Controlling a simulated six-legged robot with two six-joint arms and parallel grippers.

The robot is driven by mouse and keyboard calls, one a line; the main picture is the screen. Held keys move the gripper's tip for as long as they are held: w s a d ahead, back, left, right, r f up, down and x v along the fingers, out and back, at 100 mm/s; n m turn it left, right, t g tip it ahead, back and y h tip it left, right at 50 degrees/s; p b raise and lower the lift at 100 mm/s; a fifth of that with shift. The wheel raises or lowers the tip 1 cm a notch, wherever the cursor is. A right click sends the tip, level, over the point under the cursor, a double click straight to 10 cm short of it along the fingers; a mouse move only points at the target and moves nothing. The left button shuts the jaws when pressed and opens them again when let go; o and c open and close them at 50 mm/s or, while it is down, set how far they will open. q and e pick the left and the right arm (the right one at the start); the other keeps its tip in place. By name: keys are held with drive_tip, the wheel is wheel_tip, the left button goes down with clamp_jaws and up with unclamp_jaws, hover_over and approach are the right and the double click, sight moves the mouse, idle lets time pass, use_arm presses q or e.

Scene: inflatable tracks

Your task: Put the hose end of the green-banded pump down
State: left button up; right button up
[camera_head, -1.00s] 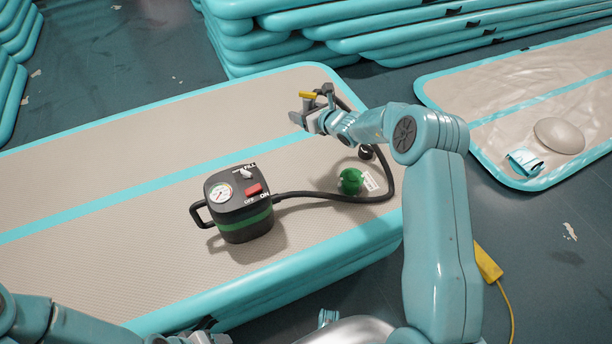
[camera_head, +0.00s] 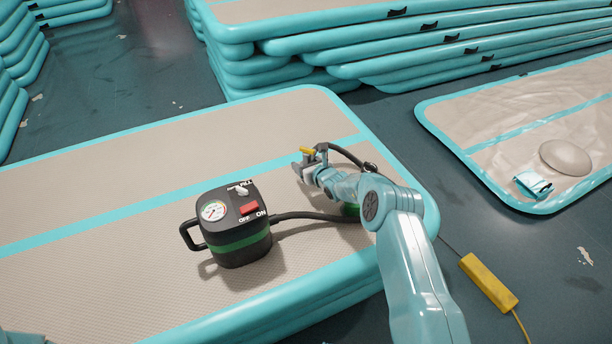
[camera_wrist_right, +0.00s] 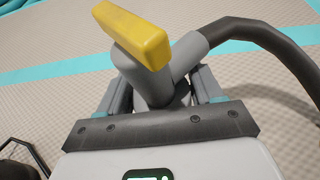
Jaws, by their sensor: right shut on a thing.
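The green-banded pump (camera_head: 238,226) stands upright on the inflated track (camera_head: 120,270), with a gauge, a red switch and a handle at its left. Its black hose (camera_head: 300,215) runs right, passes behind my arm and comes back up to the hose end. My right gripper (camera_head: 309,168) is shut on the hose end, a grey fitting with a yellow lever (camera_head: 307,151), over the track to the right of the pump. In the right wrist view the grey fitting (camera_wrist_right: 150,80) sits between the fingers, lever on top. I cannot tell whether it touches the track.
A green object (camera_head: 350,209) is mostly hidden behind my right arm. A yellow block with a cable (camera_head: 488,282) lies on the floor at right. A flat, wrinkled track (camera_head: 470,125) lies beyond it.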

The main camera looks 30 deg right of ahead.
wheel_tip(320, 180, down, 4)
drive_tip(key=shift+f+b, duration=0.1)
drive_tip(key=shift+b, duration=0.6)
drive_tip(key=shift+f, duration=0.1)
drive_tip(key=o, duration=1.1)
